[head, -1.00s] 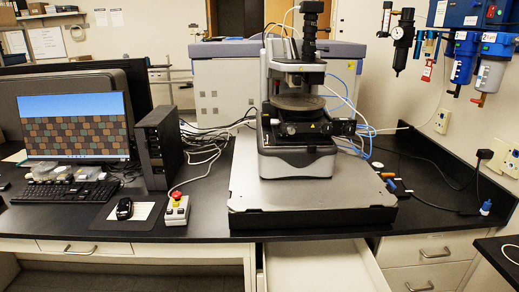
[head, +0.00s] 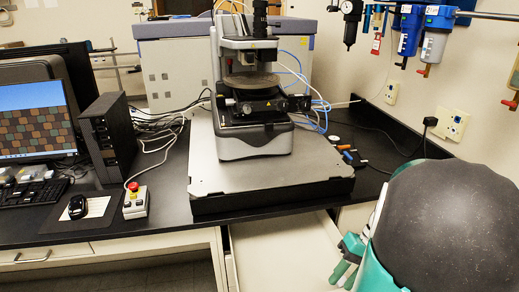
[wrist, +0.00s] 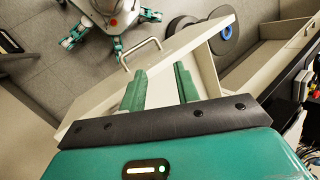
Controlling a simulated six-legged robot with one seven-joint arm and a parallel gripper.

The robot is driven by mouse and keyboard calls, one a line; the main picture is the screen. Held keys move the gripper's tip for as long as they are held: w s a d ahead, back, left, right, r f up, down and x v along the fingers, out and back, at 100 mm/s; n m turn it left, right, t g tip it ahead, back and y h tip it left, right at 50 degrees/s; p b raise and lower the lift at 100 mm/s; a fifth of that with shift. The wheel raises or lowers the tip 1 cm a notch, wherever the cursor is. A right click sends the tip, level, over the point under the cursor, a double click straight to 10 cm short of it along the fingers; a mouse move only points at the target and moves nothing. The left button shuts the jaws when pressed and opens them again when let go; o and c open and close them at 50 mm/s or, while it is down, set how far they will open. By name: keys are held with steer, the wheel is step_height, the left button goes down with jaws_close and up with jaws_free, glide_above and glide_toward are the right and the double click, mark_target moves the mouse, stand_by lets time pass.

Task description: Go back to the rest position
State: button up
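My gripper (wrist: 160,77) is open in the wrist view, its two green fingers apart with nothing between them. The fingers overlap the pale open drawer in that view; I cannot tell how far above it they are. In the head view, part of my teal and black arm fills the lower right corner, and green gripper parts (head: 347,262) show at its left edge beside the open drawer (head: 275,255). The drawer's front with its handle (wrist: 141,54) shows in the wrist view.
The stylus profiler (head: 250,105) stands on a grey slab (head: 225,178) on the black bench. A red-button control box (head: 136,203), computer tower (head: 108,140) and monitor (head: 35,118) are left. Air filters (head: 410,30) hang on the right wall. Grey floor (wrist: 40,75) is clear left of the drawer.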

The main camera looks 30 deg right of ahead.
steer(key=w+a+r+n+t+h, duration=0.2)
steer(key=a+r, duration=0.4)
steer(key=a, duration=0.5)
steer(key=w+a+r+n+t+h, duration=0.3)
steer(key=a+r, duration=0.4)
steer(key=a, duration=0.5)
steer(key=shift+n+h, duration=0.3)
steer(key=shift+h, duration=0.4)
